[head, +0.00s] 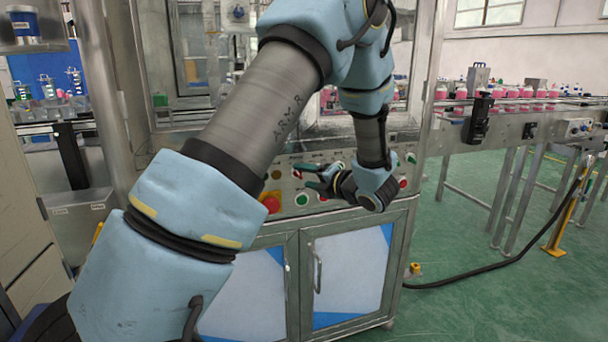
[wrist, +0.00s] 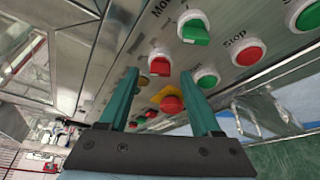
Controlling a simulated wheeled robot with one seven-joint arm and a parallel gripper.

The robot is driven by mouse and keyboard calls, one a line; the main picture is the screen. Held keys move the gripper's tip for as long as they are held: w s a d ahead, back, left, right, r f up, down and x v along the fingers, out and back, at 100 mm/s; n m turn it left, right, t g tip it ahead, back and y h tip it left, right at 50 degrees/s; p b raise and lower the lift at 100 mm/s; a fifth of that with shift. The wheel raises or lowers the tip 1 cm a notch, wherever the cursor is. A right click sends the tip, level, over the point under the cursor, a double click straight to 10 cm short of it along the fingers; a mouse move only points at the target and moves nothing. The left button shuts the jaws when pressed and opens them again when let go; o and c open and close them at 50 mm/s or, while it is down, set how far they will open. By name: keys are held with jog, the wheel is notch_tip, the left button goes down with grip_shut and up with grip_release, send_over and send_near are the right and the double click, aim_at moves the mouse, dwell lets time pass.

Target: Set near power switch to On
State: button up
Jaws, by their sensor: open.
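My gripper (head: 308,178) is open in front of the machine's control panel (head: 285,212) in the head view. In the wrist view, my gripper (wrist: 160,72) has two green fingers spread apart with nothing between them. A red knob (wrist: 160,63) shows in the gap near the fingertips, and a green selector knob (wrist: 194,30) lies beyond the right fingertip. Part of a label beginning "Mo" shows near them. No power label is readable, so I cannot tell which knob is the near power switch or how it is set. Contact with the panel cannot be told.
A red emergency button on yellow (wrist: 171,101) lies between the fingers in the wrist view. A green button (wrist: 206,79) and a red button labelled Stop (wrist: 247,52) are to the right. A conveyor (head: 530,105) with pink bottles stands at the right in the head view.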

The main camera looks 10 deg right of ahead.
jog(key=shift+w+a+f, duration=0.15)
jog(key=shift+w+a, duration=0.15)
jog(key=shift+w, duration=0.25)
grip_shut()
